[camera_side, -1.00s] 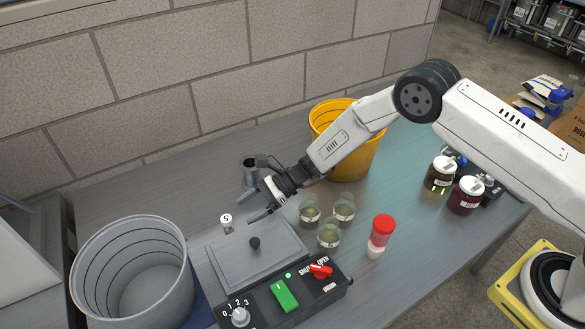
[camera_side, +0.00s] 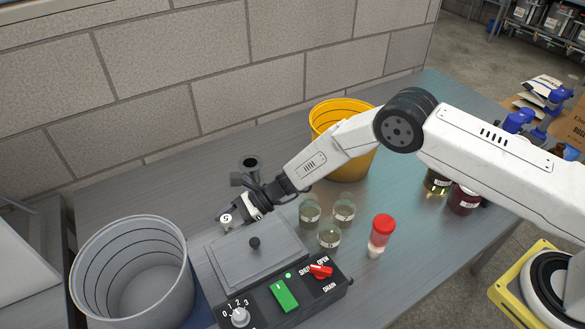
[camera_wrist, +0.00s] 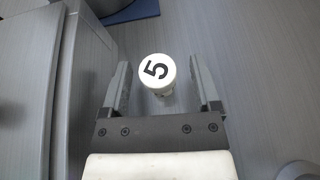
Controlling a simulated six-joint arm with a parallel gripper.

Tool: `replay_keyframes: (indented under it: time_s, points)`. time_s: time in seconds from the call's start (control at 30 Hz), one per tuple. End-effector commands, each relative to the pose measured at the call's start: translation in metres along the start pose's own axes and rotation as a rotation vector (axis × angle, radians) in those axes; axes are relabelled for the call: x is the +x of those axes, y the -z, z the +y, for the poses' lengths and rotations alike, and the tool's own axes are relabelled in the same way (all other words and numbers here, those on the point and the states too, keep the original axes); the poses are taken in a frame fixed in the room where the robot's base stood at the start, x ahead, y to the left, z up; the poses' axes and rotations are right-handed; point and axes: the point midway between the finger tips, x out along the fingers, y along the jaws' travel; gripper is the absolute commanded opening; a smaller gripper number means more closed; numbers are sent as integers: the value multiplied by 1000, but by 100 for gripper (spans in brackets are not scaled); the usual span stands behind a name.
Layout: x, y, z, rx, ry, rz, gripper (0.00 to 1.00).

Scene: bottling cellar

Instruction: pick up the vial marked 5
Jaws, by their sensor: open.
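The vial marked 5 (camera_side: 226,219) stands upright on the table, just behind the grey lidded box. Its white cap with a black 5 faces up in the wrist view (camera_wrist: 157,71). My gripper (camera_wrist: 158,77) is open, with one finger on each side of the vial. The cap shows a gap to both fingers in the wrist view. In the side view my gripper (camera_side: 232,220) is low at the vial and hides part of it.
The grey box (camera_side: 247,264) with a knob and switches is close in front of the vial. A grey bucket (camera_side: 88,262) stands left and a yellow bucket (camera_side: 357,168) behind. Several glass jars, including one pale jar (camera_side: 329,236), and a red-capped bottle (camera_side: 381,230) stand right.

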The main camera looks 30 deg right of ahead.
Motion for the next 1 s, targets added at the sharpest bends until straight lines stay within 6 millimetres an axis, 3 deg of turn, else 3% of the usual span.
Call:
replay_keyframes:
  time_s: [0.47,0.57,0.73,1.0]
  points:
    - [0,0,0,1,0,1,80]
    - [0,0,0,1,0,1,55]
    - [0,0,0,1,0,1,1]
    - [0,0,0,0,0,0,0]
